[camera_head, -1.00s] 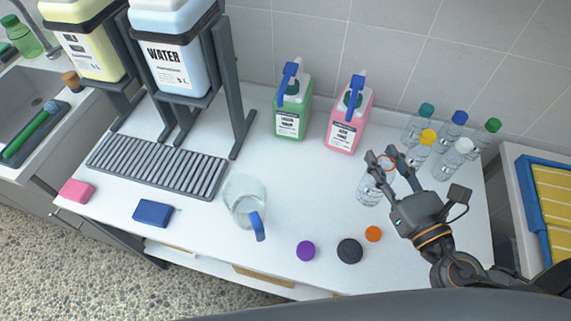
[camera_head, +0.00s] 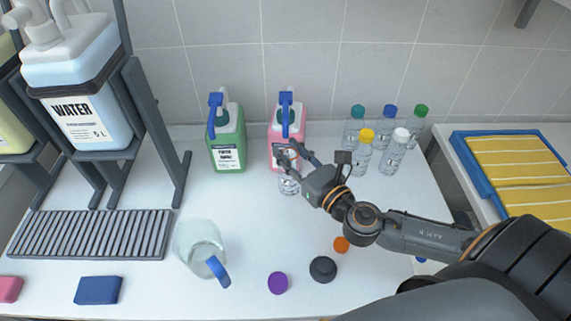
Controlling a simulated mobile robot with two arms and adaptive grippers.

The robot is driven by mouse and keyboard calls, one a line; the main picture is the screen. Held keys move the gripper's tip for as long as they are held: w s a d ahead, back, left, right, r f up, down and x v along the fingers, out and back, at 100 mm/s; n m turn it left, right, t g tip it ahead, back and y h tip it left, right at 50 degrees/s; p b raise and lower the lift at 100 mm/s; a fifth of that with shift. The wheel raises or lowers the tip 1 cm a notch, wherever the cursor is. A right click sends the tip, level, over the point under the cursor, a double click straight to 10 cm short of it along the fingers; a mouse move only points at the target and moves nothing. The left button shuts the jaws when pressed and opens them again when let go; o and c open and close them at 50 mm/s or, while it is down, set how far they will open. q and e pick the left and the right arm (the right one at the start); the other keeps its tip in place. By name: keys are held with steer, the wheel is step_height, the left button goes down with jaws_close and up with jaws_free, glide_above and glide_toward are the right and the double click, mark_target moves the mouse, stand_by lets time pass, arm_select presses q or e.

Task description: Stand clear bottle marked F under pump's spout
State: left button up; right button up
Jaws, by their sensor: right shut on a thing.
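A clear bottle (camera_head: 289,185) is in my right gripper (camera_head: 284,160), which is shut on it. The bottle looks upright, open at the top and empty, just in front of the pink pump jug (camera_head: 275,131). The gripper hides part of it; I cannot read its mark or tell whether its base touches the table. The pink jug's blue pump (camera_head: 286,112) rises above and behind the bottle. A green jug (camera_head: 227,150) with its own blue pump (camera_head: 214,106) stands to the left. My left gripper is not in view.
Several capped clear bottles (camera_head: 394,155) stand at the back right. A clear pitcher (camera_head: 197,243), purple cap (camera_head: 278,283), black cap (camera_head: 323,268) and orange cap (camera_head: 341,244) lie nearer the front. A water tank (camera_head: 85,110) on a stand and a drain grate (camera_head: 90,236) are at left.

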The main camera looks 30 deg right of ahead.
steer(key=shift+w+f, duration=1)
steer(key=shift+f, duration=0.15)
steer(key=shift+w+f+b, duration=0.1)
steer(key=shift+f+b, duration=0.45)
steer(key=shift+f, duration=1.2)
steer(key=o, duration=1.1)
steer(key=shift+c, duration=0.2)
